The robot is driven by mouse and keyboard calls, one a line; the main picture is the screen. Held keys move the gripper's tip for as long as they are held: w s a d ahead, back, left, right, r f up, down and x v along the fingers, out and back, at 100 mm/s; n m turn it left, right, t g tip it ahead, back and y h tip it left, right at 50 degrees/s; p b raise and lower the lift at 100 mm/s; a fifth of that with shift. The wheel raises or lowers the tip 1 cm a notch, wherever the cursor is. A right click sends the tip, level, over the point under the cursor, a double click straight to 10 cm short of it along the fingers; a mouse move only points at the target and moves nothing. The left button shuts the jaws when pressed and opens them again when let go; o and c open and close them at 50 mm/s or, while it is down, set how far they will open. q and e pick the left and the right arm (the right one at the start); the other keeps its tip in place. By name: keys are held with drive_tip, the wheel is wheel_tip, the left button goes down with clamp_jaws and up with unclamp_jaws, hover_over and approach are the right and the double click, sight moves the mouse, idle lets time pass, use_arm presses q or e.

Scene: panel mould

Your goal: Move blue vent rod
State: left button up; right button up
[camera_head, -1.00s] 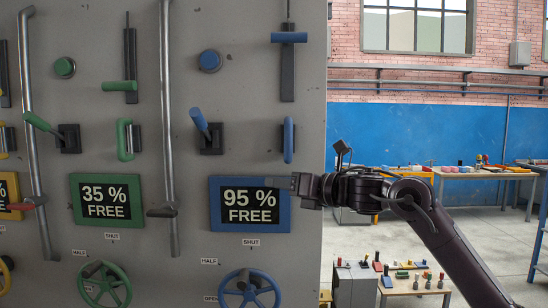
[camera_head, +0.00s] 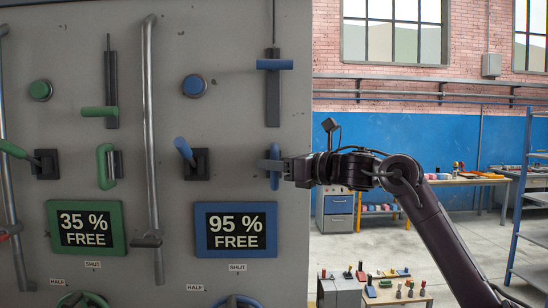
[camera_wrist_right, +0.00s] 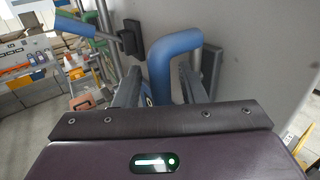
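The panel's blue controls stand in its right column in the head view. A blue T-shaped grip (camera_head: 275,64) sits on a dark vertical slide with a thin rod above it. Below it is an upright blue bar handle (camera_head: 274,165); it also shows as a bent blue tube in the right wrist view (camera_wrist_right: 172,58). My right gripper (camera_head: 270,165) is at this handle. In the wrist view, its fingers stand open on either side of the tube, with gaps visible. I cannot tell whether either finger touches it. My left gripper is not in view.
A blue lever (camera_head: 184,150) and a blue-framed screen reading 95 % FREE (camera_head: 235,208) are close by on the panel (camera_head: 225,120). A steel rail (camera_head: 152,130) stands left of them. A low bench with small tools (camera_head: 395,296) is at lower right.

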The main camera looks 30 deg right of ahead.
clamp_jaws()
idle(0.3)
